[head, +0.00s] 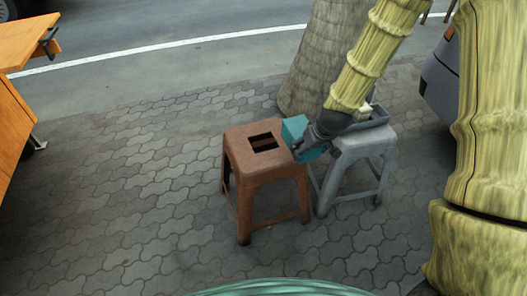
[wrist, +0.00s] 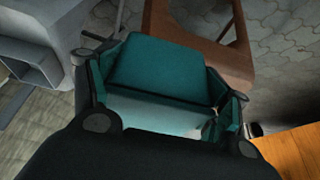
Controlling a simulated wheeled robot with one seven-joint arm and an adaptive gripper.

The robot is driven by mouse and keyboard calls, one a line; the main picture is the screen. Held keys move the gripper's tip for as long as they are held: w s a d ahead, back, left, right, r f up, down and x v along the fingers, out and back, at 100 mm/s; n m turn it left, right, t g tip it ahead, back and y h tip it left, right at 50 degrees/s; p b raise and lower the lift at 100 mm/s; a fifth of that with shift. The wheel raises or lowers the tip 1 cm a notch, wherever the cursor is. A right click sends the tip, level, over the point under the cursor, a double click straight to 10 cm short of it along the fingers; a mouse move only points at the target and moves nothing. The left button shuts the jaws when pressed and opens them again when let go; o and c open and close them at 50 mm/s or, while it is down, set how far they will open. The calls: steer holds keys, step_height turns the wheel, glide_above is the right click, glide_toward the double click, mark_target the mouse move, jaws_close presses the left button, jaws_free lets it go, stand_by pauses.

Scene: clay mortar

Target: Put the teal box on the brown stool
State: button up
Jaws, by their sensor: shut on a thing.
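The teal box (head: 297,128) is held in my gripper (head: 306,143), between the brown stool and the grey stool in the head view. The box also shows in the wrist view (wrist: 158,68), between the two fingers of my gripper (wrist: 165,105), which is shut on it. The brown stool (head: 240,145) stands upright on the paving with a dark square opening in its seat. The box is at the right edge of the brown stool's seat; I cannot tell if they touch. In the wrist view the brown stool (wrist: 240,45) lies beyond the box.
A grey stool (head: 368,141) with a grey tray (head: 372,120) on it stands close on the right. A tree trunk (head: 310,70) rises behind the stools. An orange table-like object (head: 22,42) is at the far left. Paving left of the brown stool is clear.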

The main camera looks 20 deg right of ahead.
steer(key=shift+d+f+b, duration=0.2)
steer(key=shift+d+b, duration=0.35)
steer(key=shift+b, duration=0.1)
steer(key=b, duration=0.4)
glide_above(268, 152)
steer(key=shift+d+f, duration=0.15)
steer(key=shift+f, duration=0.55)
steer(key=shift+f+b, duration=0.9)
steer(key=shift+f, duration=0.9)
steer(key=shift+r, duration=0.1)
steer(key=o, duration=2.1)
